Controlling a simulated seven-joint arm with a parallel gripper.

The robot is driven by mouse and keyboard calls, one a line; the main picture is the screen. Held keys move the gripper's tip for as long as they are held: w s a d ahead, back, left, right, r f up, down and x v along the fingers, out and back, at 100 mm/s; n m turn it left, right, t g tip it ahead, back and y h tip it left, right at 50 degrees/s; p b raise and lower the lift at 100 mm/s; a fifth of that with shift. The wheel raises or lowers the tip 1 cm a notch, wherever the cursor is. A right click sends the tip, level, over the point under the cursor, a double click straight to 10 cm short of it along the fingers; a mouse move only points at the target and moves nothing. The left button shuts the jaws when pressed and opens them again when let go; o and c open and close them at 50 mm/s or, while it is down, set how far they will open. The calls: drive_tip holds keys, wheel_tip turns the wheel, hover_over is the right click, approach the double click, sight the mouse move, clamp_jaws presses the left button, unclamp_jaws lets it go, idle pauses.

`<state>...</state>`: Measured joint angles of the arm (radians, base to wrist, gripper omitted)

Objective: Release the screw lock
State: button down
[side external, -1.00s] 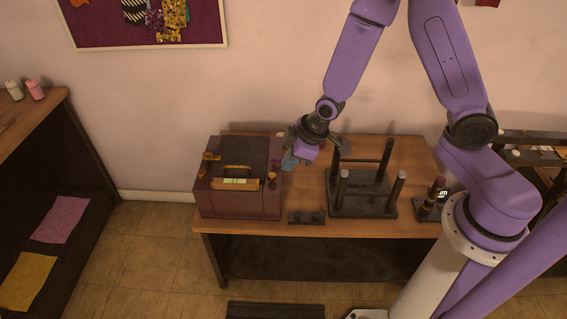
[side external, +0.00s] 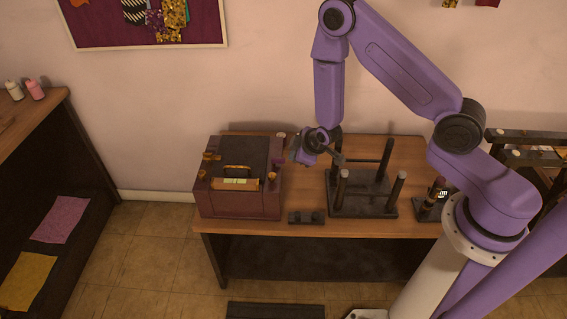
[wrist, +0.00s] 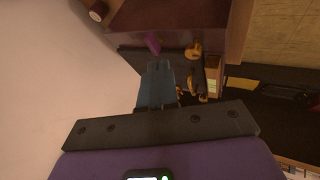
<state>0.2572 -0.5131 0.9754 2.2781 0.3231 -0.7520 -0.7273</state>
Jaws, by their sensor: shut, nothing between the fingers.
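A maroon box (side external: 240,200) with a dark lid stands at the left of the table. Gold fittings sit on it: one at the lid's left (side external: 210,156), and a knob at its right (side external: 272,176). A gold knob (wrist: 193,50) also shows in the wrist view, with a purple piece (wrist: 152,43) to its left. I cannot tell which fitting is the screw lock. My gripper (side external: 293,156) is just right of the box, above the table. In the wrist view its blue fingers (wrist: 158,72) are together and empty, pointing toward the box and apart from the gold knob.
A dark stand with upright posts (side external: 362,205) is right of the box, close to my gripper. A small dark block (side external: 306,217) lies at the table's front. A holder (side external: 430,208) with a bottle-like item is at the right. The wooden table (side external: 340,230) has little free room between these.

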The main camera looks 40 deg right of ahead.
sight(278, 162)
drive_tip(key=x, duration=1)
